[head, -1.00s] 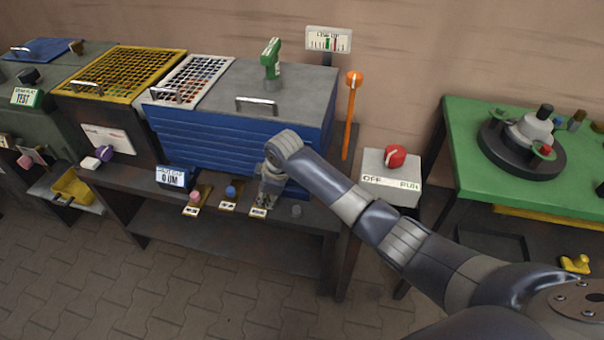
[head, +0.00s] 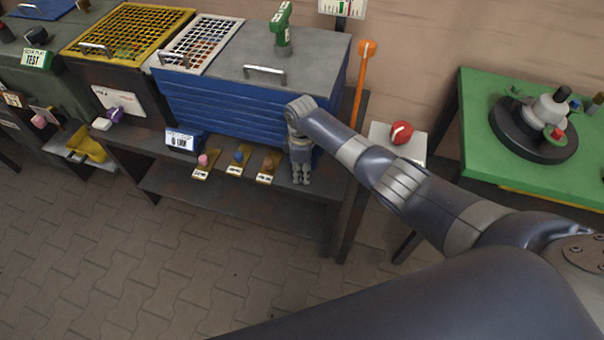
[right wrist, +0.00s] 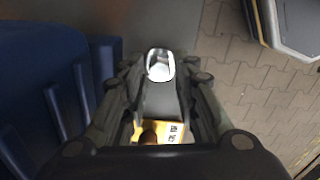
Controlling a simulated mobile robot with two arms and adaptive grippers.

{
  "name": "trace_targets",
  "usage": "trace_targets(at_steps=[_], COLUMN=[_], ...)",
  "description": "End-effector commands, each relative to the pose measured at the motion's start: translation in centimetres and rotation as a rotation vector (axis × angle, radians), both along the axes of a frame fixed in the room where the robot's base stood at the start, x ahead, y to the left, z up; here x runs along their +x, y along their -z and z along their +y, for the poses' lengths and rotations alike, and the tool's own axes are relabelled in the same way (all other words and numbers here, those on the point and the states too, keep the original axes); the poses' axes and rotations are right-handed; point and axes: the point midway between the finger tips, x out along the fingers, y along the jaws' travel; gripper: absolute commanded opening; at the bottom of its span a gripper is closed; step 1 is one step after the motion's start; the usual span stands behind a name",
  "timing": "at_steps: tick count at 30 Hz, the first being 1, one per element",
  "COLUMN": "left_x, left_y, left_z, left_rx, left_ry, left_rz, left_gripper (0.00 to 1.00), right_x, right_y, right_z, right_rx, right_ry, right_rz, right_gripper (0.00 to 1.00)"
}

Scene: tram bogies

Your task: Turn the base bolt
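A shiny silver bolt head (right wrist: 160,66) shows in the right wrist view, between the fingertips of my right gripper (right wrist: 160,80). I take it for the base bolt. The fingers stand on either side of it with a gap between them; I cannot tell whether they touch it. In the head view my right gripper (head: 301,180) points down at the right end of the ledge in front of the blue cabinet and hides the bolt. My left gripper is not in view.
The blue cabinet (head: 225,113) stands close behind my gripper. Brass tags with pink, blue and brown knobs (head: 268,165) line the ledge to the left. A grey box with a red knob (head: 401,133) and a green table (head: 470,120) are at right. The paved floor in front is clear.

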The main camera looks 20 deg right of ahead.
Motion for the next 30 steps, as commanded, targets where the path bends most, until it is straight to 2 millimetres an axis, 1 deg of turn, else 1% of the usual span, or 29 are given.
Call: trace_targets(at_steps=[2, 6, 14, 15, 17, 18, 19, 30], left_x=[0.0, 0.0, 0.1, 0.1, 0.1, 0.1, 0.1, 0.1], left_y=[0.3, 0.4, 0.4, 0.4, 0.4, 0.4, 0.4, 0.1], left_z=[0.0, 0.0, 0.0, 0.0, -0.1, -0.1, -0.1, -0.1], left_rx=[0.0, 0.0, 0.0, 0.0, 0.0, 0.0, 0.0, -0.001], left_ry=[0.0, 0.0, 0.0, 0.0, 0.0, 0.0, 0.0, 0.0], left_rz=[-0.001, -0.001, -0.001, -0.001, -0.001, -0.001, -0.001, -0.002], left_gripper=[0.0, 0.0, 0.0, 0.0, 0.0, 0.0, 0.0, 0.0], right_x=[0.0, 0.0, 0.1, 0.1, 0.0, 0.1, 0.0, 0.0], right_y=[0.9, 1.6, 1.7, 1.7, 1.7, 1.7, 1.7, 1.6], right_z=[0.0, 0.0, 0.0, 0.0, 0.0, 0.0, 0.0, 0.0], right_rx=[0.0, 0.001, 0.0, 0.0, 0.0, 0.0, 0.0, 0.0], right_ry=[0.001, 0.001, 0.0, 0.0, 0.0, 0.0, 0.0, 0.032], right_rz=[0.0, -0.001, -0.002, -0.002, -0.002, -0.002, -0.002, -0.001], right_gripper=[0.28, 0.28, 0.28, 0.25, 0.12, 0.03, 0.0, 0.0])
